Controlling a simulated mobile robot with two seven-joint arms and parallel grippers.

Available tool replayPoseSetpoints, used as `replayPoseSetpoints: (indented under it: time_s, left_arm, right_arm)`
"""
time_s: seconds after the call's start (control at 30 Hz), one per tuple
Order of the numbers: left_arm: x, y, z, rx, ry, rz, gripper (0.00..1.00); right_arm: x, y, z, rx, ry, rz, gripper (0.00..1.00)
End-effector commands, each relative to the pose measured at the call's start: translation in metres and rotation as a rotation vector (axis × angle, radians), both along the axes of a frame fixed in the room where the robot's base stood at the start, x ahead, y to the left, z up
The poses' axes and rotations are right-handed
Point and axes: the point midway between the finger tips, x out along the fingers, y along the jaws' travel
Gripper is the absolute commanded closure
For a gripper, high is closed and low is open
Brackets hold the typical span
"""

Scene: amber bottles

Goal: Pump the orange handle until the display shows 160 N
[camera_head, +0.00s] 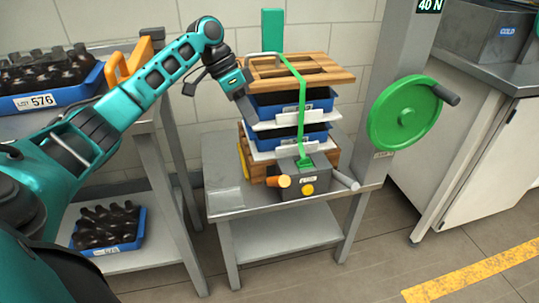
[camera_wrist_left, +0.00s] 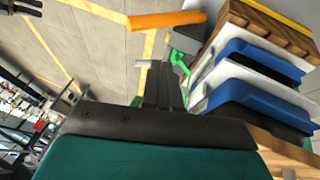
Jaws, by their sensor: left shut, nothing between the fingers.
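The orange handle (camera_head: 279,181) sticks out at the left front of a small grey strap device (camera_head: 317,184) on the metal stand. In the left wrist view the orange handle (camera_wrist_left: 167,20) shows as a long bar beyond my fingers. The display (camera_head: 430,5) at the top of the grey post reads 40 N. A green strap (camera_head: 301,110) runs over the stack of wooden boards and blue trays down to the device. My left gripper (camera_head: 250,113) is shut and empty, in front of the stack's left side, above and apart from the handle. Its fingers (camera_wrist_left: 163,85) also show close together in the wrist view.
The wooden top board (camera_head: 320,72) and blue trays (camera_head: 265,106) stand close by my left gripper. A green handwheel (camera_head: 404,113) is on the post at right. Shelves with bottle crates (camera_head: 85,90) are at left. A yellow line (camera_head: 475,272) marks the clear floor.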

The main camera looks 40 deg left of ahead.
Motion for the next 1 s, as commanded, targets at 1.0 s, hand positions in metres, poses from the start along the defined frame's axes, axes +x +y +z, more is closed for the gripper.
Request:
replayPoseSetpoints:
  time_s: [1.0]
  left_arm:
    - [0.002, -0.068, -0.117, 0.001, 0.000, 0.000, 1.00]
  right_arm:
    - [-0.001, 0.003, -0.036, 0.009, 0.012, -0.002, 0.47]
